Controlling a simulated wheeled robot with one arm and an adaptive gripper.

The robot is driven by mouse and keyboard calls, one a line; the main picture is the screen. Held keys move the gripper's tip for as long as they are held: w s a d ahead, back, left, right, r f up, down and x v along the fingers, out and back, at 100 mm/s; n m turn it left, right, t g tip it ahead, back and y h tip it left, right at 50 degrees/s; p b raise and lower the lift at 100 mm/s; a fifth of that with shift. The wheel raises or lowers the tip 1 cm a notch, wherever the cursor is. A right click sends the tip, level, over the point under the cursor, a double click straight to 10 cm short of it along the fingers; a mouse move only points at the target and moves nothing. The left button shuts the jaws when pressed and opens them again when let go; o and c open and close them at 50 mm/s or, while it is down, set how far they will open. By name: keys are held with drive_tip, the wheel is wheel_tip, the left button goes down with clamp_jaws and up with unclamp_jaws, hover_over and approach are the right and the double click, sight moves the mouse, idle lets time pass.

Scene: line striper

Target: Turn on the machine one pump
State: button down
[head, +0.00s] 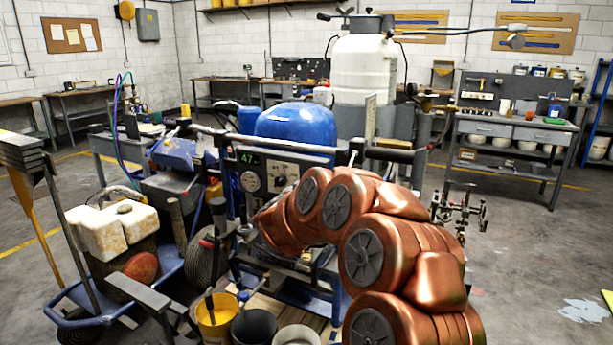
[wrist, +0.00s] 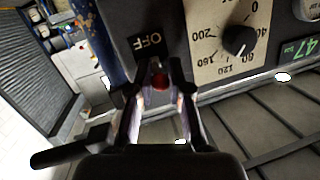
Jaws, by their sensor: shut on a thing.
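The line striper has a dark control panel (head: 297,160) with a green "47" display, a gauge and a dial. In the wrist view the panel appears upside down, with a black pressure knob (wrist: 239,41) on a numbered plate and an "OFF" label (wrist: 147,41). A small switch with a red tip (wrist: 160,81) sits beside that label. My gripper (wrist: 160,90) is shut on the switch, one finger on each side of it. The switch's base is partly hidden by the fingers. In the head view my copper arm hides the gripper and the switch.
A blue tank (head: 296,122) and a white tank (head: 363,68) stand behind the panel. Open floor lies to the right.

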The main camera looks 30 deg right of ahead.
drive_tip(key=shift+r+g+y+p, duration=0.6)
drive_tip(key=shift+r+y+p, duration=0.15)
drive_tip(key=shift+p, duration=2.75)
drive_tip(key=y+p, duration=0.1)
drive_tip(key=p, duration=0.3)
drive_tip(key=shift+d+r+m+g+p, duration=0.1)
drive_tip(key=shift+r+m+g+p, duration=0.05)
drive_tip(key=shift+m+g+p, duration=0.2)
drive_tip(key=shift+w+g+y+p, duration=0.1)
drive_tip(key=shift+g+y+p, duration=0.15)
drive_tip(key=shift+p, duration=1.25)
drive_tip(key=shift+f, duration=0.2)
drive_tip(key=c, duration=1.1)
unclamp_jaws()
drive_tip(key=v, duration=1.2)
